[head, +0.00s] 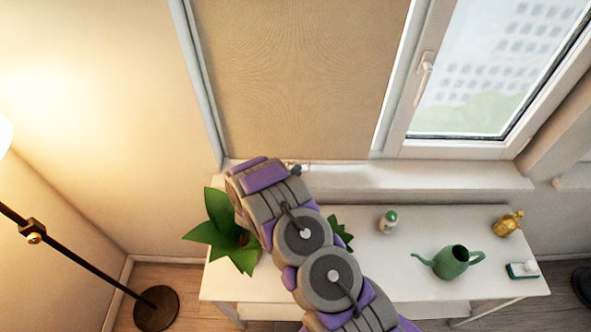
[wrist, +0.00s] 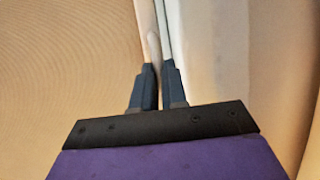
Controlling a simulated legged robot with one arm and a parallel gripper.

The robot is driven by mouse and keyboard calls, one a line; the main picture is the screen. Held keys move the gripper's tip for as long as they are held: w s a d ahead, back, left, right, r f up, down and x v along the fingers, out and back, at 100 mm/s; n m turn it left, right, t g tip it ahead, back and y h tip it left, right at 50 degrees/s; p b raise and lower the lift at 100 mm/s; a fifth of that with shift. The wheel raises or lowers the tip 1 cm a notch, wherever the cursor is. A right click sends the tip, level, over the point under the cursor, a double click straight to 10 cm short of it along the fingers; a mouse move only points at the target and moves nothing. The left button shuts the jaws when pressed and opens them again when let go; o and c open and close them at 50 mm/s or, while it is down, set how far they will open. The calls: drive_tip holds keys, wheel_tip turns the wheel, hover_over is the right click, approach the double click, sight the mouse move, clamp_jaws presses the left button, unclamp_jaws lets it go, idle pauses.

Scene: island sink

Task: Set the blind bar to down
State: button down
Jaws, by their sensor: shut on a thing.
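The tan blind (head: 300,80) hangs over the left window pane, its lower edge close to the window sill in the head view. In the wrist view the blind fabric (wrist: 70,70) fills the left side. A pale bar (wrist: 150,40) runs along the fabric's edge and passes between my fingers. My gripper (wrist: 158,72) is shut on this blind bar. In the head view my gripper (head: 297,169) is at the blind's lower edge, just above the sill, and my arm hides part of that edge.
The window sill (head: 420,175) is just below the blind. A floor lamp (head: 75,265) stands at left.

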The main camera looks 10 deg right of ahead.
drive_tip(key=shift+s+f, duration=0.15)
drive_tip(key=shift+f, duration=0.15)
drive_tip(key=c, duration=1.5)
unclamp_jaws()
drive_tip(key=shift+f, duration=0.1)
drive_tip(key=o, duration=0.3)
drive_tip(key=v, duration=1.7)
drive_tip(key=shift+a+b, duration=0.15)
drive_tip(key=shift+b, duration=0.15)
